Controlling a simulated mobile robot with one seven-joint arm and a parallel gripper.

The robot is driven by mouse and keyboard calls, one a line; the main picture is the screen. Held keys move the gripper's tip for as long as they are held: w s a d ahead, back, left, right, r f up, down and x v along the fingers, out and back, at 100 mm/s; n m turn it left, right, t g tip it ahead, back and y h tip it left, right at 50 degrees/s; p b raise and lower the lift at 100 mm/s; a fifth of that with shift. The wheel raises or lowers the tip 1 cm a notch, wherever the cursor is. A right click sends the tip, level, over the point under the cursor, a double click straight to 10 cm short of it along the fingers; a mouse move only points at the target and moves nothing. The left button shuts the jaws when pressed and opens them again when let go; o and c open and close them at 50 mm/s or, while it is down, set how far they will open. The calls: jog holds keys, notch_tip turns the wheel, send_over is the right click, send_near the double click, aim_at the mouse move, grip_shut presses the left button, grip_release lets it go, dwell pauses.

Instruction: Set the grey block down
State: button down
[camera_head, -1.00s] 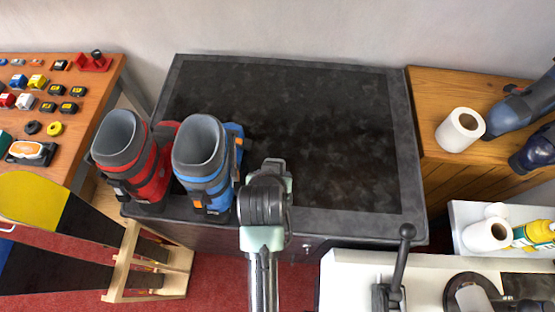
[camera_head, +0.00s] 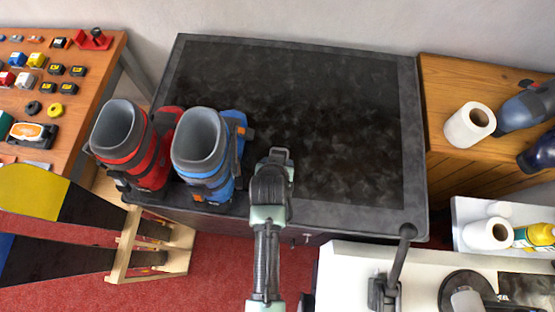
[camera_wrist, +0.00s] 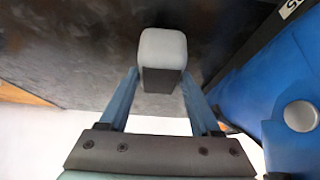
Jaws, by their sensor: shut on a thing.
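The grey block (camera_wrist: 162,60) is between the fingertips of my gripper (camera_wrist: 161,80) in the wrist view, with a light grey face and a darker side. My gripper is shut on it. In the head view my gripper (camera_head: 273,160) is over the front part of the black bench top (camera_head: 300,95), just right of the blue boot (camera_head: 203,160). The block is hidden there behind my gripper and wrist. I cannot tell whether the block touches the dark surface.
The blue boot stands close beside my gripper, and also fills the wrist view's right side (camera_wrist: 290,70). A red boot (camera_head: 130,150) stands further left. The bench top is clear behind and to the right. A white table with a lever (camera_head: 405,255) is at front right.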

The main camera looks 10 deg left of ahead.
jog(key=shift+w+f, duration=0.1)
jog(key=shift+f, duration=0.35)
jog(key=shift+f, duration=0.1)
jog(key=shift+c, duration=0.5)
grip_release()
